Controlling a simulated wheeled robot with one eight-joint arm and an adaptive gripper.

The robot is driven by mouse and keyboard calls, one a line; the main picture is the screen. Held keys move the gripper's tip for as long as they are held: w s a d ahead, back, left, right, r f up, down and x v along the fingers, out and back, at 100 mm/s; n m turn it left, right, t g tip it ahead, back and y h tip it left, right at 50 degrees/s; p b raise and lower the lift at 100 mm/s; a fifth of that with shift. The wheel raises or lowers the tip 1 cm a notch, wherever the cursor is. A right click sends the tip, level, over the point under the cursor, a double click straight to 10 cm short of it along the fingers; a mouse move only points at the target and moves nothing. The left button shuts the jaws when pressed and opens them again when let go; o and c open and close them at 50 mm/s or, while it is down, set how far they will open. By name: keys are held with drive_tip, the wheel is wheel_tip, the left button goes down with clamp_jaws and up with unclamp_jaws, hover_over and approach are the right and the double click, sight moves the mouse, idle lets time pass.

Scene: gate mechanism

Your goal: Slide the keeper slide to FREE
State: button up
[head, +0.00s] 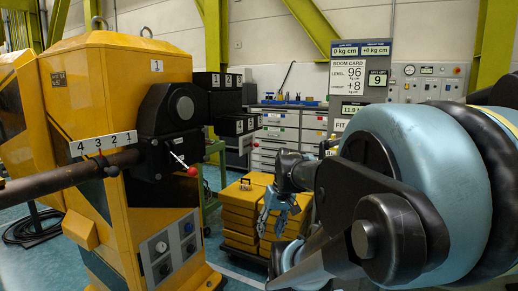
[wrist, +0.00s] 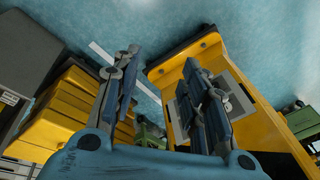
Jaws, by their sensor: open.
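My gripper (head: 274,212) is open and empty, low and to the right of the yellow machine (head: 130,65) in the head view. In the wrist view its two blue-grey fingers (wrist: 160,90) stand wide apart. No part labelled as the keeper slide or FREE is readable. A small lever with a red knob (head: 192,171) sticks out of a black housing (head: 165,125) on the machine, beside a plate marked 4 3 2 1 (head: 102,144). My gripper is well apart from this lever.
A brown bar (head: 65,175) runs left from the housing. Black numbered blocks (head: 214,81) stand at its right. A grey knob panel (head: 173,248) is lower on the machine; stacked yellow cases (head: 242,205) stand behind my gripper. Display boards (head: 362,85) and drawers (head: 285,135) are farther back.

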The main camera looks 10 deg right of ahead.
drive_tip(key=w+a+r+n+y, duration=0.2)
drive_tip(key=w+r+y, duration=0.2)
drive_tip(key=w+r, duration=0.45)
drive_tip(key=n+t+y, duration=0.6)
drive_tip(key=n+y, duration=0.2)
drive_tip(key=y, duration=0.2)
approach(255, 145)
drive_tip(key=w+x, duration=0.1)
drive_tip(key=x, duration=0.7)
drive_tip(key=shift+d+f, duration=0.2)
drive_tip(key=shift+w, duration=0.1)
